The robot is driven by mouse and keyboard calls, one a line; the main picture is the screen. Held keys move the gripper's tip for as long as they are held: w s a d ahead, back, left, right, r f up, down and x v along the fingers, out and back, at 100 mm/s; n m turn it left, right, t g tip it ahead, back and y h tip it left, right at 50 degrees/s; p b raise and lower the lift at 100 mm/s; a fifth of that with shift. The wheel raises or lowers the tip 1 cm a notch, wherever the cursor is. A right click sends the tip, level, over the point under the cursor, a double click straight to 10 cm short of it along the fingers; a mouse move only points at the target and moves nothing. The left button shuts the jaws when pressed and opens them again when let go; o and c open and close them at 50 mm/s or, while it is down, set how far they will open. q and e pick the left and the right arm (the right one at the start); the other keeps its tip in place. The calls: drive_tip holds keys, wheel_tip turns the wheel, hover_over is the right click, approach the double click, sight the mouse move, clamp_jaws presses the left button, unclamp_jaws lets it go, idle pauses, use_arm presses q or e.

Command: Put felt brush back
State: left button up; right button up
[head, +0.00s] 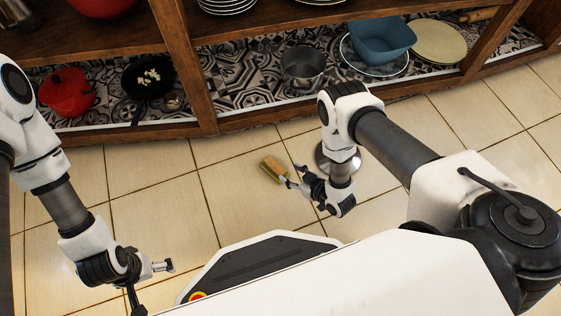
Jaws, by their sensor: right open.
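The felt brush (274,168), a small block with a tan top and a yellow-green side, appears to lie on the tiled floor in front of the shelving. My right gripper (293,176) is just to the right of it, with its fingers open and pointing toward it. One fingertip is very close to the brush's right end; I cannot tell whether it touches. My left gripper (155,281) is low at the left, far from the brush, with its fingers apart and nothing seen between them.
A round metal object (325,158) is partly hidden behind my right wrist. The bottom shelf holds a red pot (67,92), a black pan (146,82), a grey pot (303,65), a blue bowl (382,42) and a yellowish plate (437,41). The floor left of the brush is clear.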

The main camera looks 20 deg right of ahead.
drive_tip(key=shift+v, duration=1.25)
drive_tip(key=s+d+r+m+g+h, duration=0.2)
drive_tip(key=s+r+g, duration=0.3)
drive_tip(key=s+r, duration=0.2)
drive_tip(key=s+d+r+m+g+h, duration=0.3)
drive_tip(key=s+r+g, duration=0.3)
drive_tip(key=s, duration=0.4)
drive_tip(key=shift+s+d+r, duration=0.2)
drive_tip(key=shift+r, duration=0.4)
